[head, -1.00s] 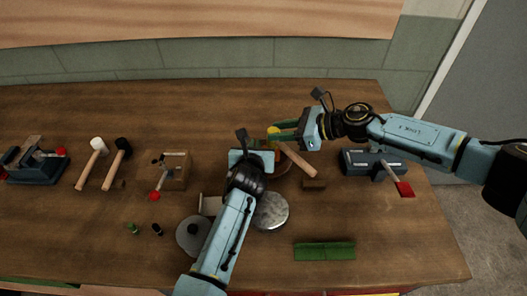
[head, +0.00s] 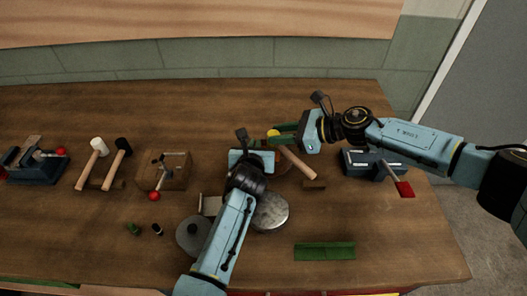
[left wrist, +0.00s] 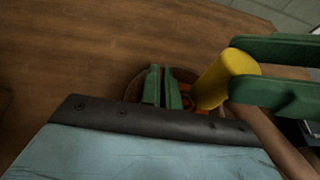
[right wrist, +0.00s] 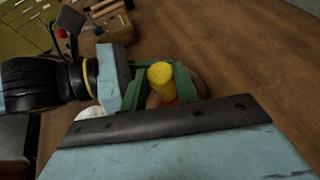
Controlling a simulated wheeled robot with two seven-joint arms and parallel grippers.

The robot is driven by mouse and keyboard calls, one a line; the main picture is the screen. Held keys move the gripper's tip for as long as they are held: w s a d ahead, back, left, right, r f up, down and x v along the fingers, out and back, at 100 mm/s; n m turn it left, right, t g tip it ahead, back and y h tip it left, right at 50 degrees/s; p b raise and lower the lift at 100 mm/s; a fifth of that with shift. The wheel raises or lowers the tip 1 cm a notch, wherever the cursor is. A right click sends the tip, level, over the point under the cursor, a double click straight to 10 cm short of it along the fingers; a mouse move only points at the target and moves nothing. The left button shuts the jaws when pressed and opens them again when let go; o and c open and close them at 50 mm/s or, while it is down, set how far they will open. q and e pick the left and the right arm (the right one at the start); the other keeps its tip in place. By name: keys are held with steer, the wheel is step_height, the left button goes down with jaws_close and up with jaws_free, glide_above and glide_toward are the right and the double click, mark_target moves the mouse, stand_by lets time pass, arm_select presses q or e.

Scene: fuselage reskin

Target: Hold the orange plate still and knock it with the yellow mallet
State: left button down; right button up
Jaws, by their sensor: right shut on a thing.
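The yellow mallet has its head (head: 273,133) between the fingers of my right gripper (head: 285,134), and its wooden handle (head: 298,163) slants down to the right. My right gripper is shut on it; the yellow head also shows in the right wrist view (right wrist: 160,75). My left gripper (left wrist: 163,86) is beside the mallet head, fingers close together over a round brown base. Only a bit of the orange plate (left wrist: 188,103) shows there, partly hidden by the fingers and mallet. I cannot tell whether the left fingers grip its edge.
A white mallet (head: 97,145) and a black mallet (head: 123,145) lie at left, near a wooden block (head: 178,180). A round metal piece (head: 271,212) and a grey lidded disc (head: 191,233) lie in front. A green strip (head: 325,251) lies front right. A blue-grey vise (head: 360,160) stands right.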

stand_by(0.3)
steer(key=shift+f, duration=1.1)
steer(key=shift+r, duration=0.1)
steer(key=shift+r, duration=1.6)
steer(key=shift+r, duration=0.1)
step_height(320, 180, up, 5)
steer(key=shift+f, duration=0.1)
arm_select(q)
steer(key=c, duration=2.1)
jaws_free()
